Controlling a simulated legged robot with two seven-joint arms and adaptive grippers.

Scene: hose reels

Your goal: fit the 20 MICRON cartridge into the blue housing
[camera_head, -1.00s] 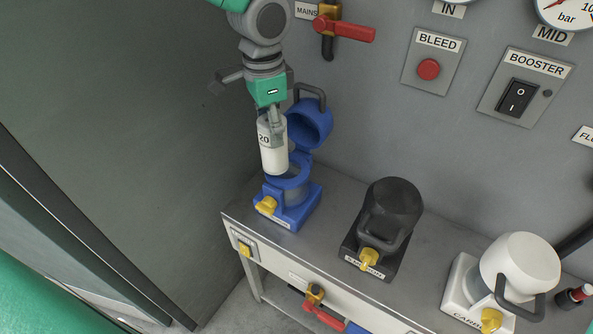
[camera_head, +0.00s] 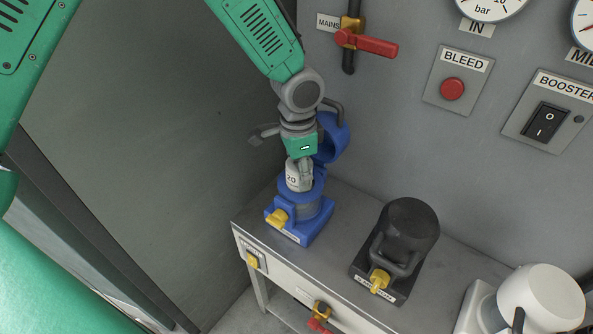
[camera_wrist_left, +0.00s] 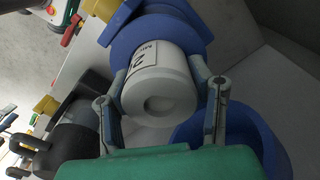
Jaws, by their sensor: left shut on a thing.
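The white cartridge (camera_head: 293,184), with "20" showing on its label, stands nearly upright with its lower part hidden inside the open blue housing (camera_head: 312,212). Its upper end still sticks out above the rim. My left gripper (camera_head: 303,172) is over it, shut on the upper end. In the left wrist view the left gripper (camera_wrist_left: 165,88) has a finger on each side of the cartridge (camera_wrist_left: 160,92), which goes into the blue ring of the housing (camera_wrist_left: 122,42). The hinged blue lid (camera_head: 332,140) is swung open behind. My right gripper is not in view.
A black housing (camera_head: 411,228) and a white housing (camera_head: 543,296) stand to the right on the grey bench (camera_head: 345,216). The MAINS valve with red handle (camera_head: 375,46), BLEED button (camera_head: 452,89) and BOOSTER switch (camera_head: 545,121) are on the wall behind.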

